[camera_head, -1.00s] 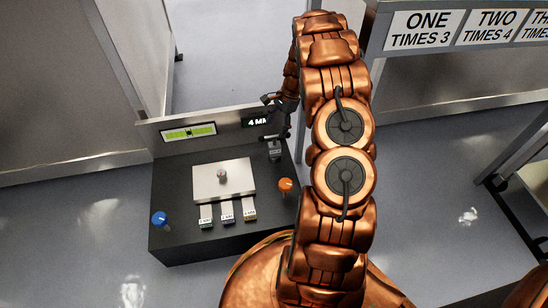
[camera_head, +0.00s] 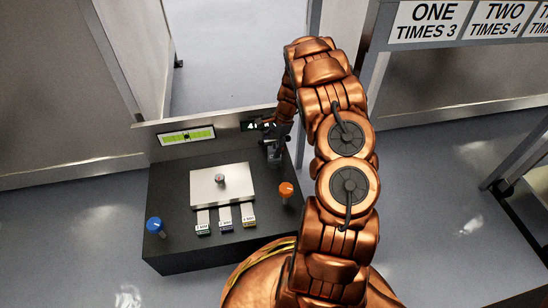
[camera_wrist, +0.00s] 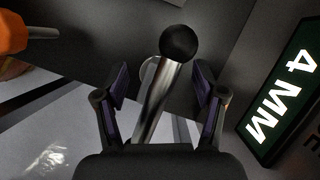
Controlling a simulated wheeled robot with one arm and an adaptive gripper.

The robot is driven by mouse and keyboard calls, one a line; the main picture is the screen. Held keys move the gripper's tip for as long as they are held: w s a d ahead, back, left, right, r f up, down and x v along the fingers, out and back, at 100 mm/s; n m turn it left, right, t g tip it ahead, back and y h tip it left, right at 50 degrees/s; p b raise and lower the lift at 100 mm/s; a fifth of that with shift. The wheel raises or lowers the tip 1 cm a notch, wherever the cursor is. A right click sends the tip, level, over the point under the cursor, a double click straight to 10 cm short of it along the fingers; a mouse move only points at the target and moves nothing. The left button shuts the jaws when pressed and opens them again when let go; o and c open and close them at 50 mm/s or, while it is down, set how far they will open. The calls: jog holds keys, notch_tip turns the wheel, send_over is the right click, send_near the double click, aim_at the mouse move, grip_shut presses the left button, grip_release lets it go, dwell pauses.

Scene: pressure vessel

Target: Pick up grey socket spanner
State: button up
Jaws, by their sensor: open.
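I cannot identify the grey socket spanner for certain. A small grey upright piece (camera_head: 220,180) stands on the pale plate (camera_head: 205,197) of the dark console; it may be the spanner. My gripper (camera_head: 276,140) is at the console's back right, by the display. In the wrist view my gripper (camera_wrist: 160,100) is open, with a finger on each side of a shiny metal rod with a black ball end (camera_wrist: 179,43). The fingers look apart from the rod. The rod's lower end is hidden behind the gripper body.
An orange-topped piece (camera_head: 286,190) stands right of the plate, and a blue-topped piece (camera_head: 155,225) at the front left. Several labelled tabs (camera_head: 226,223) lie before the plate. A lit 4 MM display (camera_wrist: 285,92) is close right of my gripper. A back panel (camera_head: 225,127) rises behind.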

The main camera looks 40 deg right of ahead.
grip_shut()
dwell(0.5)
